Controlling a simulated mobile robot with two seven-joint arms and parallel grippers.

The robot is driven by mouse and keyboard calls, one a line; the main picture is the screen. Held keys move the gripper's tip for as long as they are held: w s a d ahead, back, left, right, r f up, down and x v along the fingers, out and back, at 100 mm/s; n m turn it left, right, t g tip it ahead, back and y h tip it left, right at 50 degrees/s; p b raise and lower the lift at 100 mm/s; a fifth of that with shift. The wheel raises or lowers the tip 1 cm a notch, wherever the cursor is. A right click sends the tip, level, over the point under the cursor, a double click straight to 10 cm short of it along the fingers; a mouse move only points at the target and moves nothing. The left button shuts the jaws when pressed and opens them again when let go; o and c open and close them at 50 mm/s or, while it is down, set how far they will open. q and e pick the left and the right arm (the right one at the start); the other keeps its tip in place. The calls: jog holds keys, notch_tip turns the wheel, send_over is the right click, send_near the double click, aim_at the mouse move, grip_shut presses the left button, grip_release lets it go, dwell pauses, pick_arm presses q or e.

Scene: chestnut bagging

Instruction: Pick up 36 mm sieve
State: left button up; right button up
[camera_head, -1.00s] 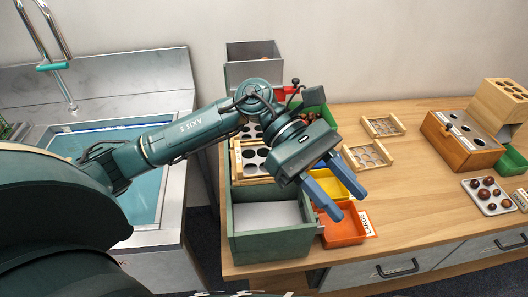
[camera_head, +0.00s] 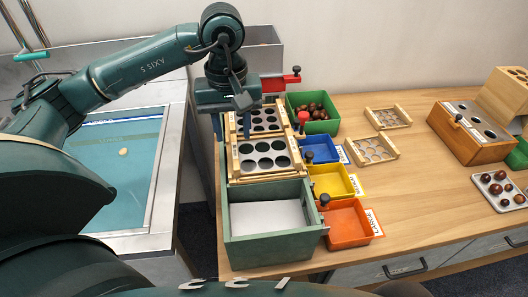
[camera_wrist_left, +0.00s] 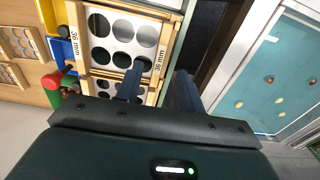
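The 36 mm sieve (camera_head: 247,169), a dark-holed plate in a pale wooden frame, lies on the rack behind the green box. It also shows in the left wrist view (camera_wrist_left: 125,48), with "36 mm" labels on both side rails. My left gripper (camera_head: 231,130) points down at the sieve's left side in the head view. In the left wrist view the gripper (camera_wrist_left: 157,88) is open. Its fingers are apart, one over the sieve area and one outside the rail. Contact with the rail cannot be told. My right gripper is not in view.
A second sieve (camera_head: 284,118) lies behind. Green (camera_head: 328,126), blue (camera_head: 322,150), yellow (camera_head: 331,182) and orange (camera_head: 350,222) trays line the right side. The green box (camera_head: 268,249) stands in front. A sink (camera_head: 105,200) is left.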

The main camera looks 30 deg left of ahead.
aim_at(235, 150)
pick_arm(q)
notch_tip(235, 150, down, 6)
jog(key=shift+w+a+r+p, duration=0.15)
jog(key=shift+p, duration=0.2)
grip_shut()
dwell(0.4)
